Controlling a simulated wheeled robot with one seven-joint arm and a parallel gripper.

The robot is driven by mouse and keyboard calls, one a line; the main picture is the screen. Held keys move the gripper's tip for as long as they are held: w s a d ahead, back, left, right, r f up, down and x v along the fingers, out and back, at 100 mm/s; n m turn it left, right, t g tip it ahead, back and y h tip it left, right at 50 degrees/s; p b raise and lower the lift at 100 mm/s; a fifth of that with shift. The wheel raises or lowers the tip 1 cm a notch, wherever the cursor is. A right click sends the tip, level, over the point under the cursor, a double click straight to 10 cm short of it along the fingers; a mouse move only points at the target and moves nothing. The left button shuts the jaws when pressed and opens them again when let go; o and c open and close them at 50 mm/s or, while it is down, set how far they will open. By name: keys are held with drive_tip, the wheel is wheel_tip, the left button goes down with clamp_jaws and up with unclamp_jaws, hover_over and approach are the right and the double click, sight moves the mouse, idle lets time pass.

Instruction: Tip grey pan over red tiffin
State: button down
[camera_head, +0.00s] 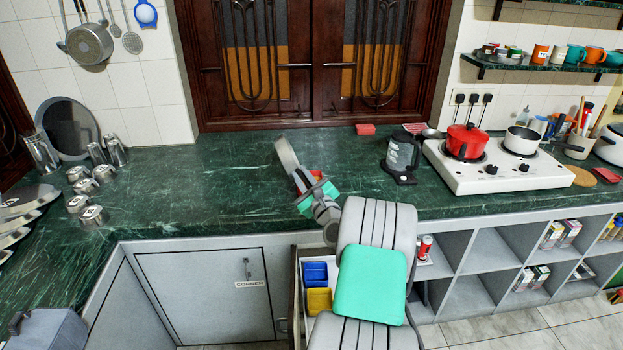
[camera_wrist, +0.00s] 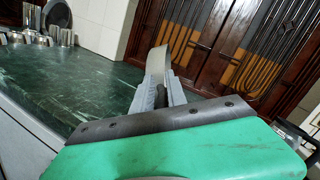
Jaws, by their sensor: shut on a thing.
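The grey pan (camera_head: 287,153) is held up on edge, strongly tilted, above the green counter in the head view. My gripper (camera_head: 302,181) is shut on its handle. In the wrist view the pan (camera_wrist: 157,62) shows edge-on beyond my fingers (camera_wrist: 161,95), with the dark handle between them. A small red thing (camera_head: 316,174) shows just behind my gripper in the head view. It may be the red tiffin, but it is mostly hidden, so I cannot tell whether the pan is directly over it. The pan's inside is not visible.
A black-and-grey kettle (camera_head: 401,154) and a white stove (camera_head: 497,168) with a red pot (camera_head: 465,142) and a white pan stand to the right. Several steel cups (camera_head: 92,214) stand left. The counter between is clear. A drawer (camera_head: 317,290) below is open.

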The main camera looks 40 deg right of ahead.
drive_tip(key=w+a+f+n+g+b, duration=0.1)
drive_tip(key=w+a+f+n+g, duration=0.2)
drive_tip(key=w+a+f+n, duration=0.3)
drive_tip(key=shift+w+a+f+n+b, duration=0.2)
drive_tip(key=shift+a+f+n+b, duration=0.2)
drive_tip(key=shift+a+f+n, duration=2.15)
drive_tip(key=shift+a+r+n, duration=0.6)
drive_tip(key=shift+a+n, duration=0.05)
drive_tip(key=shift+a, duration=0.05)
